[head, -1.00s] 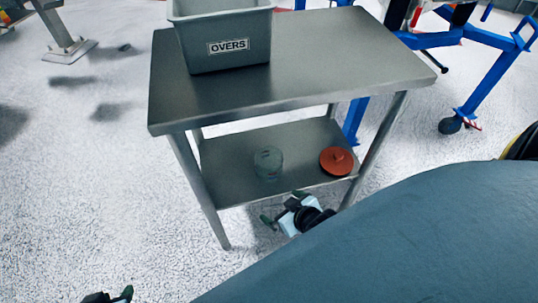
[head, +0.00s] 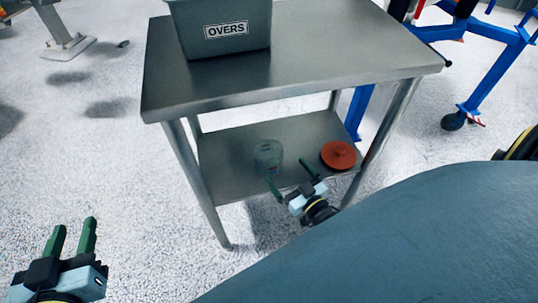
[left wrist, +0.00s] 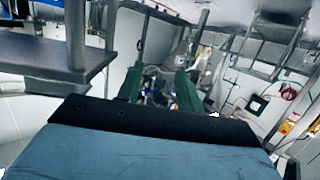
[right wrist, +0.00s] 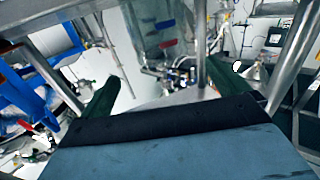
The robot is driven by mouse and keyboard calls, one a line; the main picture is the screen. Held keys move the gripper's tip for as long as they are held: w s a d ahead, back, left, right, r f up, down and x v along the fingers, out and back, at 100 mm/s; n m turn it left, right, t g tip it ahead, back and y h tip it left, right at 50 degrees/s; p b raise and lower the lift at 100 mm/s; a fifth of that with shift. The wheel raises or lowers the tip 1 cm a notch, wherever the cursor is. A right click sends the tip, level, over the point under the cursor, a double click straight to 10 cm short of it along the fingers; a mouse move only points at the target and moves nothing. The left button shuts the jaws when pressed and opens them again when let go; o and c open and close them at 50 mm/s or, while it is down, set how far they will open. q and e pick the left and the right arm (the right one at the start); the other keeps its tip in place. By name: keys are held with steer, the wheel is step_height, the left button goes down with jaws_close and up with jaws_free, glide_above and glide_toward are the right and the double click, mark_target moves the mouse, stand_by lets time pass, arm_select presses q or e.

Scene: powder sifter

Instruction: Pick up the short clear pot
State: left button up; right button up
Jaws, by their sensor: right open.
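The short clear pot (head: 268,157) stands upright on the lower shelf of the steel table, left of an orange-red lid-like disc with a knob (head: 338,155). My right gripper (head: 289,174) is open and empty at the shelf's front edge, just in front of the pot and to its right. In the right wrist view, a clear shape that looks like the pot (right wrist: 155,30) shows ahead, between the open fingers (right wrist: 160,80). My left gripper (head: 74,226) is open and empty over the floor at lower left. Its spread fingers (left wrist: 158,85) also show in the left wrist view.
The steel table top (head: 330,45) overhangs the lower shelf (head: 225,170). A grey bin marked OVERS (head: 225,45) stands on top. Front legs (head: 195,185) flank the shelf opening. A blue wheeled frame (head: 485,75) is at right. The floor at left is mostly clear.

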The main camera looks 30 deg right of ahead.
mark_target(278, 162)
steer(key=w+b, duration=0.1)
steer(key=w, duration=0.3)
steer(key=shift+w+f, duration=0.1)
steer(key=shift+w, duration=0.25)
steer(key=shift+w+b, duration=0.3)
steer(key=shift+w, duration=0.05)
steer(key=w, duration=0.1)
steer(key=w+b, duration=0.2)
steer(key=shift+w+a+f, duration=0.2)
steer(key=shift+w+f, duration=0.05)
steer(key=shift+f, duration=0.05)
arm_select(q)
step_height(278, 162, up, 12)
steer(key=s+d+t+h, duration=0.1)
steer(key=s+t+h, duration=0.1)
steer(key=t, duration=0.8)
steer(key=shift+s+r+h+b, duration=0.25)
steer(key=shift+s+h+b, duration=0.1)
steer(key=shift+h, duration=0.45)
arm_select(e)
steer(key=shift+w+r, duration=0.1)
steer(key=shift+w, duration=0.6)
arm_select(q)
steer(key=shift+d, duration=0.15)
steer(key=shift+w, duration=0.1)
arm_select(e)
steer(key=c, duration=0.9)
steer(key=shift+r, duration=0.1)
steer(key=shift+c, duration=0.2)
